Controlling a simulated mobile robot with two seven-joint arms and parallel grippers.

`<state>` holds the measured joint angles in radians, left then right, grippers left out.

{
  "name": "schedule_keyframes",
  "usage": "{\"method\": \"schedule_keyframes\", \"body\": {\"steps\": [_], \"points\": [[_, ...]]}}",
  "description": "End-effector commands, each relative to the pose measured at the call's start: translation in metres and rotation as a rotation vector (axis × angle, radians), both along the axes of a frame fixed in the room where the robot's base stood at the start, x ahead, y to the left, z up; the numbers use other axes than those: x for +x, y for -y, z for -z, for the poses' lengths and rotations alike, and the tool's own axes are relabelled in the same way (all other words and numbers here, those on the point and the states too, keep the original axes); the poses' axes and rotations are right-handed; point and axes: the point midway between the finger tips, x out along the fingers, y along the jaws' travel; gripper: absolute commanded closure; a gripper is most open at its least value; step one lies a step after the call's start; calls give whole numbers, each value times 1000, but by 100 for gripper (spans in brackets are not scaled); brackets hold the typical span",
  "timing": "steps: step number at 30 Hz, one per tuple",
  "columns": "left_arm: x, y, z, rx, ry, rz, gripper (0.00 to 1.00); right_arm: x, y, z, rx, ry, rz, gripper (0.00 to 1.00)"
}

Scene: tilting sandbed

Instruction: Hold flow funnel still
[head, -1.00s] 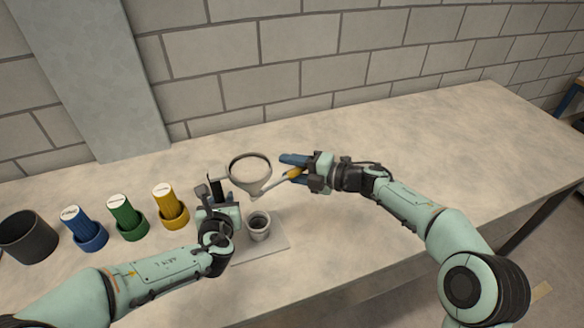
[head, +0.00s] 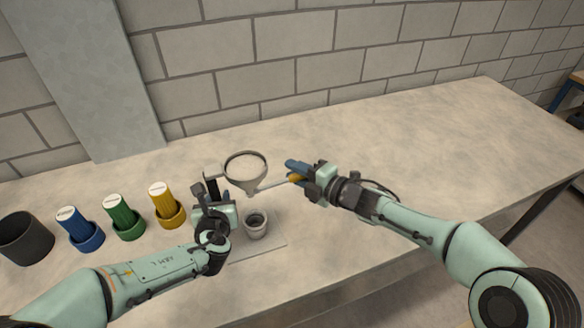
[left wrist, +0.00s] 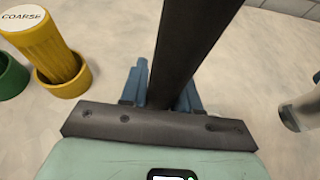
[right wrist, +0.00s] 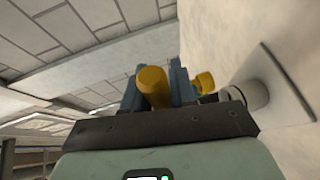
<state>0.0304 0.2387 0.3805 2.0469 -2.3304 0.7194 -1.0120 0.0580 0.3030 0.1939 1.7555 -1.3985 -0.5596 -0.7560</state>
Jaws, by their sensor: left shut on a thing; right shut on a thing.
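The flow funnel (head: 261,164) is a grey, wide-rimmed cone. It sits at the top of a dark post (left wrist: 188,45) above the grey cup (head: 257,230). My left gripper (head: 207,190) is shut on the post, which runs between its blue fingers in the left wrist view. A thin rod with a yellow grip (head: 296,179) reaches right from the funnel's narrow bottom. My right gripper (head: 303,174) is shut on this grip, which shows between its fingers in the right wrist view (right wrist: 153,86). The post's foot is hidden behind my left gripper.
The cup stands on a pale plate (head: 272,243). Blue (head: 69,221), green (head: 117,207) and yellow (head: 161,195) cylinders stand in matching holders to the left, beside a dark bin (head: 25,240). The table's right side (head: 400,150) is clear.

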Motion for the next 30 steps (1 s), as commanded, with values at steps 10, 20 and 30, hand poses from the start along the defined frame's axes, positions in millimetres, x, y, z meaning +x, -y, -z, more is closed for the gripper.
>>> {"method": "schedule_keyframes", "body": {"steps": [10, 20, 30], "points": [[0, 1, 0, 1, 0, 2, 100, -21, 5, -3, 5, 2, 192, 100], [0, 1, 0, 1, 0, 4, 100, -39, 7, -3, 9, 2, 369, 100], [-1, 3, 0, 0, -1, 8, 100, -53, 8, -3, 11, 2, 511, 100]]}}
